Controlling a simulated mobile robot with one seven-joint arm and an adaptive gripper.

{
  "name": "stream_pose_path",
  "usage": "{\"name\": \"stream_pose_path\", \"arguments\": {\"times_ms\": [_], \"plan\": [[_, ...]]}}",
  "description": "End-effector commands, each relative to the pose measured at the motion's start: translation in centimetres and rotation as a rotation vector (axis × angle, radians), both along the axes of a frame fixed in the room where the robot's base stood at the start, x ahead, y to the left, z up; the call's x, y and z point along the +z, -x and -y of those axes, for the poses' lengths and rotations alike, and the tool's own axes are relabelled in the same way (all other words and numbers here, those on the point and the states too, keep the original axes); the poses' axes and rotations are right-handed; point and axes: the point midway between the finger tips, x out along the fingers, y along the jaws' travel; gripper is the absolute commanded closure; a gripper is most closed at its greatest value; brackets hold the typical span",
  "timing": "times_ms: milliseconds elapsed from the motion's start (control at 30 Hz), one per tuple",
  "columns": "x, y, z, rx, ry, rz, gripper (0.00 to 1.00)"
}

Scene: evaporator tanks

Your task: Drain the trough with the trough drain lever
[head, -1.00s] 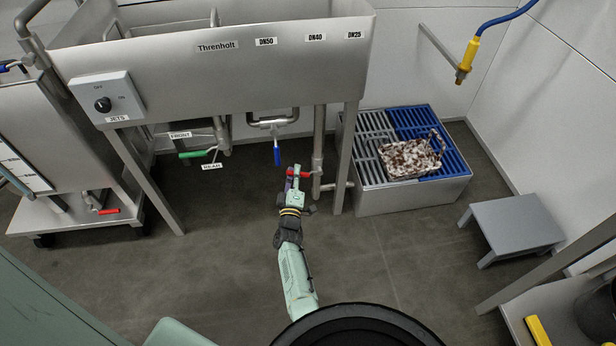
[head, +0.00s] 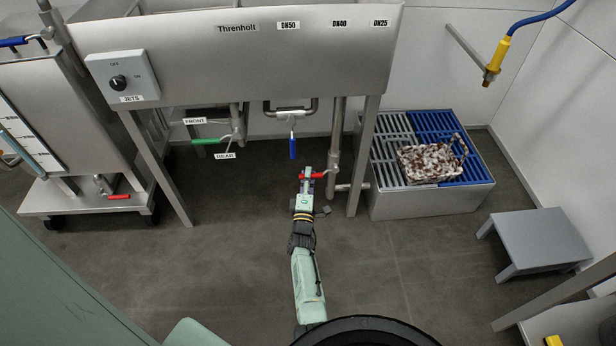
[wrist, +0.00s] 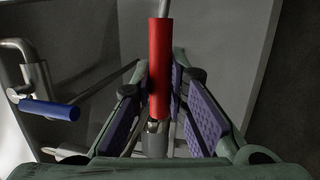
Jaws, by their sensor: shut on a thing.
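A steel trough (head: 240,60) labelled Threnholt stands at the back on legs. Under it, a red lever (head: 318,176) sits on the vertical pipe (head: 334,130) near the right front leg. My gripper (head: 306,180) is at this lever's left end. In the wrist view the red lever (wrist: 159,65) runs lengthwise between the purple-padded fingers, and my gripper (wrist: 165,105) is shut on it. A blue lever (head: 292,147) hangs from a pipe left of it and also shows in the wrist view (wrist: 49,109). A green lever (head: 206,141) is further left, by the FRONT and REAR labels.
A floor grate box (head: 420,205) with a soiled basket (head: 430,162) stands to the right, beside a grey step stool (head: 535,240). A wheeled tank cart (head: 85,200) with another red lever (head: 118,196) is at left. The floor in front is clear.

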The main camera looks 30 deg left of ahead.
Motion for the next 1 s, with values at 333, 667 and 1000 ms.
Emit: {"name": "stream_pose_path", "arguments": {"times_ms": [333,667,1000], "plan": [[-0.2,0.0,0.0,0.000,0.005,-0.002,0.80],[-0.1,0.0,0.0,0.001,0.002,-0.001,0.65],[1.1,0.0,0.0,0.001,-0.050,-0.035,0.65]]}}
